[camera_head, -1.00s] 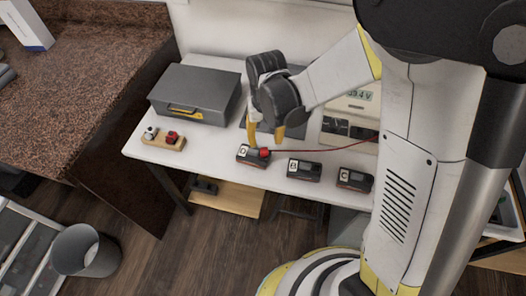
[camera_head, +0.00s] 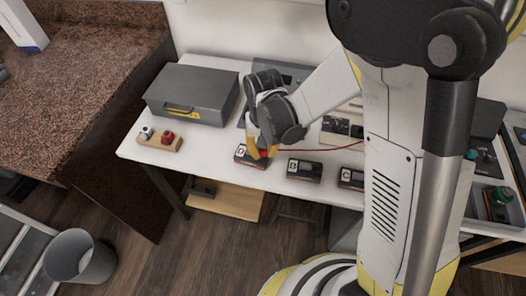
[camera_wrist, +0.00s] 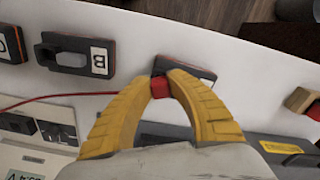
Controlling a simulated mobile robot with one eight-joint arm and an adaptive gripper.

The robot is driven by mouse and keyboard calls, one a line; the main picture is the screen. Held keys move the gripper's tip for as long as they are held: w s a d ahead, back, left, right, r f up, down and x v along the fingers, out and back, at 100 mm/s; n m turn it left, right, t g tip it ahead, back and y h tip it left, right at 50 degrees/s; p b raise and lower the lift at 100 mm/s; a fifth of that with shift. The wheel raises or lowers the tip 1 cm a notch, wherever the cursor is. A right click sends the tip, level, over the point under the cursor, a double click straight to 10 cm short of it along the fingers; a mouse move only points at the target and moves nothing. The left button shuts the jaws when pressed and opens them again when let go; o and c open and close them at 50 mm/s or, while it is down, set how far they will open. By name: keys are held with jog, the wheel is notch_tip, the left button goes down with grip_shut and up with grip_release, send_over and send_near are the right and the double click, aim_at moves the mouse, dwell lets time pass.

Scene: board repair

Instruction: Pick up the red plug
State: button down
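The red plug (camera_head: 264,154) is at the right end of the leftmost small dark box (camera_head: 243,161) at the table's front edge. My gripper (camera_head: 262,150) points down over it, with yellow fingers partly covering the box. In the wrist view the red plug (camera_wrist: 160,88) sits between the two fingertips, which appear to touch it on both sides. The dark box (camera_wrist: 188,66) lies just beyond the tips. A thin red cable (camera_head: 310,150) runs from the plug toward the right. Whether the plug is still seated against the box cannot be told.
Two more dark boxes, marked B (camera_head: 304,169) and C (camera_head: 351,178), stand to the right. A wooden block (camera_head: 152,142) with a white and a red piece sits at the left. A grey case (camera_head: 193,95) stands behind. A meter (camera_head: 340,128) is at the back right.

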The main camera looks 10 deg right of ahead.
aim_at(263, 151)
jog(key=shift+r, duration=0.1)
notch_tip(263, 151, up, 4)
jog(key=p, duration=0.2)
jog(key=shift+r+p, duration=0.2)
jog(key=shift+p, duration=0.15)
jog(key=s+d+r+p, duration=0.4)
jog(key=d+r, duration=0.2)
jog(key=d, duration=0.5)
jog(key=shift+r, duration=0.2)
